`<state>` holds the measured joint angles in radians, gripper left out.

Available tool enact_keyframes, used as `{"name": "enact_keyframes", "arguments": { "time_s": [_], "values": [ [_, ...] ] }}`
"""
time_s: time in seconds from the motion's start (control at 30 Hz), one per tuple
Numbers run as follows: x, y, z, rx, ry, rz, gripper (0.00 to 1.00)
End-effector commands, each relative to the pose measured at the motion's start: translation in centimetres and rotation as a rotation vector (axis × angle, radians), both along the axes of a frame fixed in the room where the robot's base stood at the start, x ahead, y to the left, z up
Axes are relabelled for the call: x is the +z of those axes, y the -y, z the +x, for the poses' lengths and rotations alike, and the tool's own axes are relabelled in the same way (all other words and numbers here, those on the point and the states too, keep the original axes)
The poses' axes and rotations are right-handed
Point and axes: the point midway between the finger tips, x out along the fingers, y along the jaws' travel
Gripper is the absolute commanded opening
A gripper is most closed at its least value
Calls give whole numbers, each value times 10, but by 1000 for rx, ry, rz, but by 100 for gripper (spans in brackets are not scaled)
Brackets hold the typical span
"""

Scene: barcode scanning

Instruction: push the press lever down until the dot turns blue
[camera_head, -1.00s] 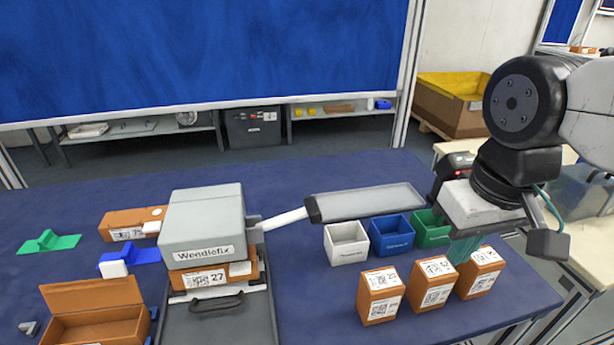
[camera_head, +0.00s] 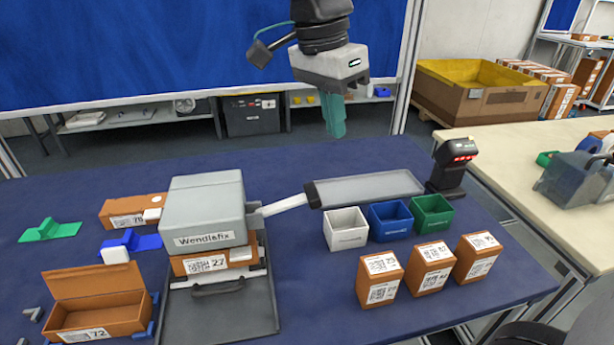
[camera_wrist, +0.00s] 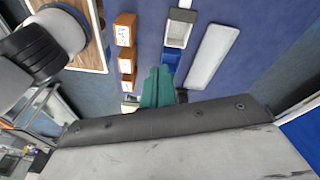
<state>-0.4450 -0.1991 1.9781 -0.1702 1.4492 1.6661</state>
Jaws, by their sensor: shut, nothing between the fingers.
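I cannot tell whether the plate belongs to the lever. My gripper (camera_head: 334,132) is shut and empty, its teal fingers pointing down, raised above and behind the plate in the head view. The fingers also show in the wrist view (camera_wrist: 158,88). I cannot make out a dot.
White (camera_head: 346,230), blue (camera_head: 390,221) and green (camera_head: 432,214) bins stand right of the lever, with three orange boxes (camera_head: 430,268) in front. A black scanner (camera_head: 452,168) with red lights stands at the right edge. An open orange box (camera_head: 97,303) lies front left.

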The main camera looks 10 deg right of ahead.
Motion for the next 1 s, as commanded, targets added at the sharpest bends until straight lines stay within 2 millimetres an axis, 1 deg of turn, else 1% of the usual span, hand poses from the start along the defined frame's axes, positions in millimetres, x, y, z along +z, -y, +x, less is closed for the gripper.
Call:
{"name": "enact_keyframes", "arguments": {
  "time_s": [0.03, 0.1, 0.2, 0.3, 0.4, 0.67, 0.77, 0.87, 0.97, 1.0],
  "values": [
    [2, -19, 11, -71, 12, -18, 0],
    [4, -37, 21, -174, 35, -40, 0],
    [6, -57, 30, -280, 64, -59, 0],
    [7, -67, 34, -341, 81, -70, 0],
    [7, -70, 36, -364, 87, -75, 0],
    [7, -70, 35, -365, 88, -74, 0],
    [4, -69, 35, -365, 87, -74, 0],
    [-5, -66, 35, -365, 86, -74, 0],
    [-22, -61, 35, -366, 85, -76, 0],
    [-30, -59, 35, -366, 86, -75, 0]
  ]
}}
